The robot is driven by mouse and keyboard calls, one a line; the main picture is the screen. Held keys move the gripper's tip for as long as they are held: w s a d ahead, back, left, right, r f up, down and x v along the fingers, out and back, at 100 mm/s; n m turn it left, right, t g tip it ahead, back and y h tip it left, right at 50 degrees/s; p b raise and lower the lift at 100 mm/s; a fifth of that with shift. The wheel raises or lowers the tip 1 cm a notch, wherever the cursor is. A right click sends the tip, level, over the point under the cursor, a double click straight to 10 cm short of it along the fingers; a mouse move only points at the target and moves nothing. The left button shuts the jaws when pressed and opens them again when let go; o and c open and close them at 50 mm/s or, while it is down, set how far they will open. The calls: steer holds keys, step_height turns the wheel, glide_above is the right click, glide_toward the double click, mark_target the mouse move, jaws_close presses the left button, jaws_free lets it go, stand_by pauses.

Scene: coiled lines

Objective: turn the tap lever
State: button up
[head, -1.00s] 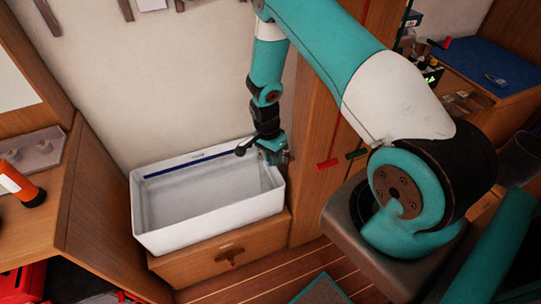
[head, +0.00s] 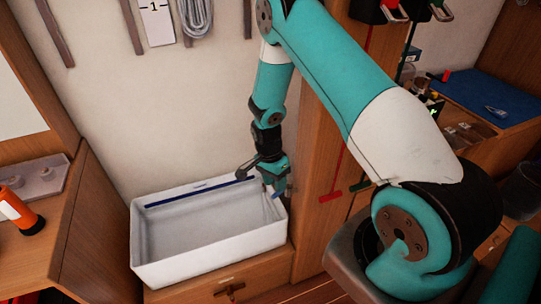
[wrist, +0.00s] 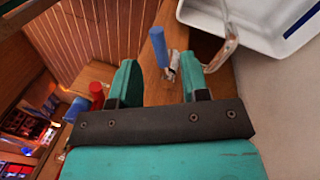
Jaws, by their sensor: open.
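The tap lever (wrist: 159,47) is a blue handle on a small metal valve body, seen upright in the wrist view. A bent metal spout (wrist: 232,38) curves beside it by the white basin (wrist: 262,22). My gripper (wrist: 160,72) is open, with its teal fingers on either side of the lever in the picture. I cannot tell whether either finger touches it. In the head view my gripper (head: 274,186) is at the right end of the white basin (head: 215,239), and it mostly hides the tap there.
A wooden post (head: 322,150) stands right of the basin, with a red T-shaped handle (head: 331,196) before it. Wooden drawers (head: 222,289) are under the basin. An orange torch (head: 20,212) lies on the left bench. A wall (head: 200,110) rises behind the basin.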

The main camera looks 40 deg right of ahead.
step_height(320, 180, up, 14)
steer(key=w+b, duration=0.1)
steer(key=w, duration=0.1)
steer(key=shift+w+a+b, duration=0.2)
steer(key=shift+w+b, duration=0.15)
steer(key=shift+b, duration=0.05)
